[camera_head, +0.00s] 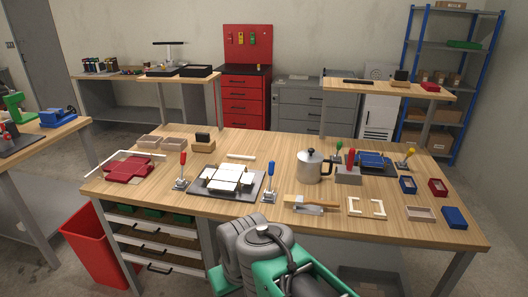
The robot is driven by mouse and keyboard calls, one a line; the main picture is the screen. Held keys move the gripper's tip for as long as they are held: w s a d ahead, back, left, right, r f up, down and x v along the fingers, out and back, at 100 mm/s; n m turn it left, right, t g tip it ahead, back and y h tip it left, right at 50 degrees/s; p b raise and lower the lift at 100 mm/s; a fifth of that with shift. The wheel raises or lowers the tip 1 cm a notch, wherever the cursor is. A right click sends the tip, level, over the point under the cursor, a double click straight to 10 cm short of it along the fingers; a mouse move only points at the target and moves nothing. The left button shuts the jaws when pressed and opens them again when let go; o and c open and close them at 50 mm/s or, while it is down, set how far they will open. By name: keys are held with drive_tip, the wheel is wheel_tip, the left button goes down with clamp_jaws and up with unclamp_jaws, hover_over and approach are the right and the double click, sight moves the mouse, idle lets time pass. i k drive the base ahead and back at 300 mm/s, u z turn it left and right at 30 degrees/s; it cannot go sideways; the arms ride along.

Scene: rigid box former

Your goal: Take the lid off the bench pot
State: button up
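The bench pot (310,169) is a grey metal pot with a dark handle on its right side. It stands upright on the wooden workbench (250,150), right of the middle. Its lid (310,156) sits on top, with a dark knob in the middle. My arm, grey and green, shows at the bottom middle, in front of the bench's near edge. My gripper's fingers cannot be made out, so I cannot tell whether it is open or shut.
A grey block with a red top (348,174) stands close to the pot's right. A dark plate with white panels (227,181) lies left, between red-handled (182,170) and blue-handled (270,182) levers. A brush (312,205) lies in front. Small boxes (421,213) sit at right.

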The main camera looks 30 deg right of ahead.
sight(309, 156)
drive_tip(key=u, duration=0.3)
drive_tip(key=i, duration=0.85)
drive_tip(key=z, duration=0.55)
drive_tip(key=i, duration=0.6)
drive_tip(key=z, duration=0.55)
